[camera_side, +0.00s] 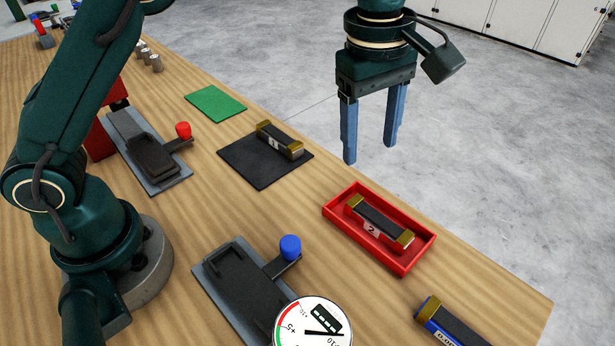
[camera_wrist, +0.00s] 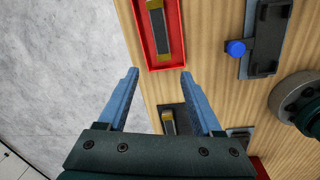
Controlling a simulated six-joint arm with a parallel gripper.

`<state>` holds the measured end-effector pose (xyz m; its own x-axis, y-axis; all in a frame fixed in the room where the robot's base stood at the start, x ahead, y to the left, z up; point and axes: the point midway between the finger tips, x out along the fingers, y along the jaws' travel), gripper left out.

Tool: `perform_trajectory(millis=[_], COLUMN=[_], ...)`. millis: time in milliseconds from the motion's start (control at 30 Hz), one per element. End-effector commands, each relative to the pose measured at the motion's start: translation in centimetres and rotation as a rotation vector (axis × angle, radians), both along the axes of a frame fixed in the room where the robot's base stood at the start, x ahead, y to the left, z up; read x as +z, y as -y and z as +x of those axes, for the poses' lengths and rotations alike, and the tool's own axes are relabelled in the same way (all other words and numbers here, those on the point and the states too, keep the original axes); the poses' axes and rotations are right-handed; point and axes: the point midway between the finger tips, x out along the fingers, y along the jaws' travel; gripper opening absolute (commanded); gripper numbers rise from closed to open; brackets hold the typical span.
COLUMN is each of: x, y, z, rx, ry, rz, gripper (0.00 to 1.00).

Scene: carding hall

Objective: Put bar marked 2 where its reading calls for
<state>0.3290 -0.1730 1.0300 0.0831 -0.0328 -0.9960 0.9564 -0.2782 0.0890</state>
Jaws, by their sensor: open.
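The bar marked 2 (camera_side: 382,220), dark with brass-coloured ends, lies in a red tray (camera_side: 347,233) on the bench. In the wrist view the bar (camera_wrist: 161,32) lies in the tray (camera_wrist: 140,42) at the top. My gripper (camera_side: 370,154) is open and empty, raised above the bench level behind the tray in the side view. Its fingers (camera_wrist: 159,72) are apart in the wrist view. A round dial gauge (camera_side: 300,312) with green and red arcs stands at the bottom edge, partly cut off; its dark needle lies near horizontal, but I cannot read an exact value.
A bar marked 1 (camera_side: 281,138) lies on a black mat (camera_side: 250,172). A green mat (camera_side: 215,103) is bare. Two dark fixtures carry a red knob (camera_side: 183,130) and a blue knob (camera_side: 290,247). A blue-sided block with a display (camera_side: 440,323) sits at lower right.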

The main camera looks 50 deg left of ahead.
Motion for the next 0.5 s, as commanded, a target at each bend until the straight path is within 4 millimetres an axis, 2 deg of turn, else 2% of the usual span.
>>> perform_trajectory(millis=[33,200,367,500], x=[1.4,4.3,5.8,5.9], y=[-1.2,-4.6,-7.5,-9.6], z=[-0.6,-3.0,-6.1,-9.3], rx=[-0.063,-0.308,-0.533,-0.73], ry=[0.029,0.118,0.201,0.266], rz=[-0.002,0.021,0.072,0.138], gripper=[0.67,0.67,0.67,0.67])
